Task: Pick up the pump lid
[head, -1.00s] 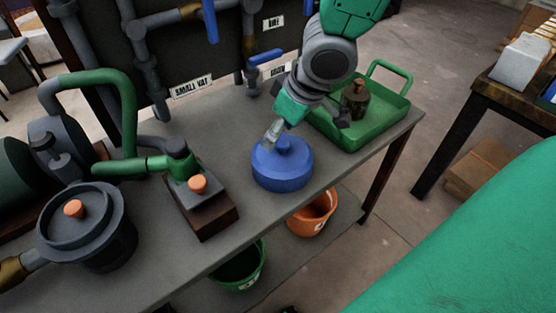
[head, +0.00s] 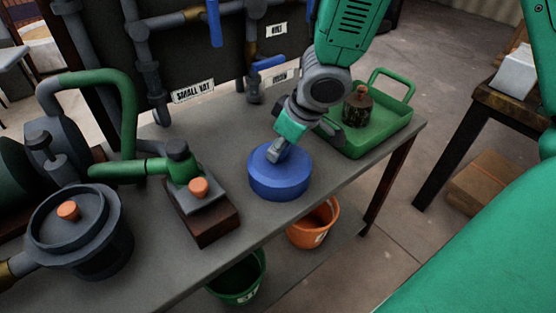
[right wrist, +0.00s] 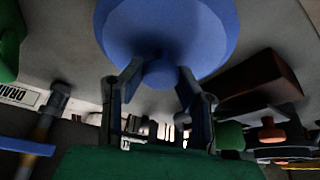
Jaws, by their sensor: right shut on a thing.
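The pump lid, a blue round lid (head: 282,184) with a small knob on top, rests on the grey table in the head view. It also shows large at the top of the right wrist view (right wrist: 165,22). My right gripper (head: 275,152) has come down over its top and is shut on the knob. In the right wrist view the fingers of this gripper (right wrist: 159,74) stand on either side of the blue knob. The gripper hides most of the knob in the head view. My left gripper is not in view.
A green tray (head: 376,143) holding a brown jar (head: 357,106) stands right of the lid. A wooden block (head: 212,226) with a green pipe fitting and a dark pot (head: 112,254) are to the left. Orange (head: 314,226) and green (head: 238,285) buckets sit below.

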